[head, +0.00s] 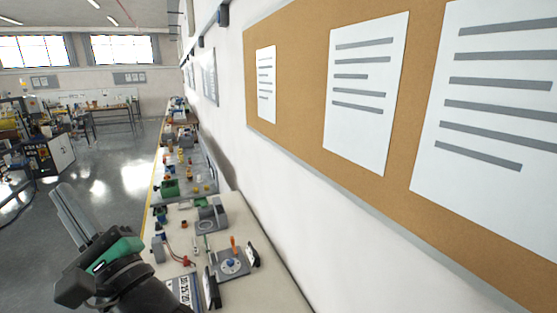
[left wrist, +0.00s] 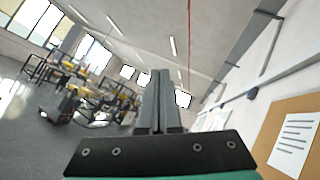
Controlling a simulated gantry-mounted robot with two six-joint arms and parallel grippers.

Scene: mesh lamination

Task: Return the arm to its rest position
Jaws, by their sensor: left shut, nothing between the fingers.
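My left gripper (head: 72,214) is raised at the lower left of the head view, with its fingers pointing up and to the left. Its two grey fingers lie together, shut and empty. The same gripper fills the middle of the left wrist view (left wrist: 158,100), its fingers pressed side by side and pointing up toward the ceiling. It is apart from the bench and touches nothing that I can see. My right gripper is in neither view.
A long bench (head: 262,287) with a grey fixture (head: 232,263) and several small parts runs along the wall to the right of the gripper. A cork board (head: 310,110) with paper sheets hangs above. Open grey floor (head: 110,178) lies to the left.

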